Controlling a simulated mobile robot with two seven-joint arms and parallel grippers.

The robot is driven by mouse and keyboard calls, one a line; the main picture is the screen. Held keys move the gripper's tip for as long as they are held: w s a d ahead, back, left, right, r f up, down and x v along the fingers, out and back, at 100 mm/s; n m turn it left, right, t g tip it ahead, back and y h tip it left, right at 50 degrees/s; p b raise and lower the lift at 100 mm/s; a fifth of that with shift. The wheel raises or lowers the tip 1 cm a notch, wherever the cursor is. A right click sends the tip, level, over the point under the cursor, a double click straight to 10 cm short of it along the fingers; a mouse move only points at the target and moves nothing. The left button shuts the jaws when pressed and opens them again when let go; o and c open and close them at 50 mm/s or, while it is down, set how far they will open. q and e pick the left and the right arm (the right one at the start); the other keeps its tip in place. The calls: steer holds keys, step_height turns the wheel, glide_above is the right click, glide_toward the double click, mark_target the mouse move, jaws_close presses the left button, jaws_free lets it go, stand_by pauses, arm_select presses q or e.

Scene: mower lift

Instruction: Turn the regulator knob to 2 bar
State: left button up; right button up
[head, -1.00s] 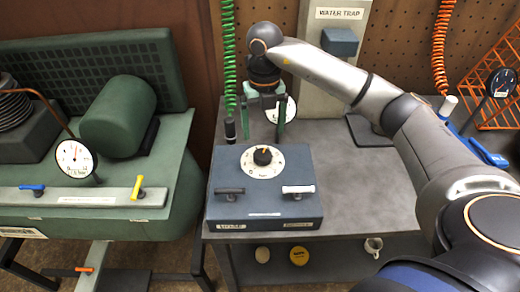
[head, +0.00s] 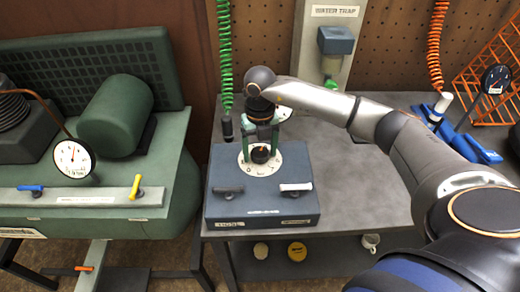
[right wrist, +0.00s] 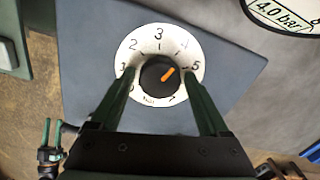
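The regulator knob (head: 260,154) is black with an orange pointer, on a round white numbered dial (head: 290,159) on top of a blue-grey box (head: 235,205). In the right wrist view the knob (right wrist: 158,75) has its pointer directed between 4 and 5. My right gripper (head: 261,143) points down over the dial. Its two green fingers are spread, one to each side of the knob. A gap shows between the fingers and the knob; whether the tips reach down to its height I cannot tell. My left gripper is not in view.
Two levers, black (head: 228,188) and white (head: 296,187), lie on the box's front top. A gauge dial marked 4.0 bar (right wrist: 285,12) is cut off in the right wrist view. The green compressor (head: 160,190) stands left. The bench (head: 350,180) right of the box is largely clear.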

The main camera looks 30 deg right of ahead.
steer(key=c, duration=1.1)
steer(key=n+b, duration=0.1)
steer(key=n, duration=0.2)
steer(key=shift+n+b, duration=0.35)
steer(key=shift+n, duration=0.05)
steer(key=n+b, duration=0.1)
steer(key=n, duration=0.3)
steer(key=shift+n+b, duration=0.3)
steer(key=shift+b, duration=0.1)
steer(key=n+b, duration=0.1)
steer(key=n, duration=0.3)
steer(key=shift+n+b, duration=0.65)
steer(key=shift+n, duration=0.95)
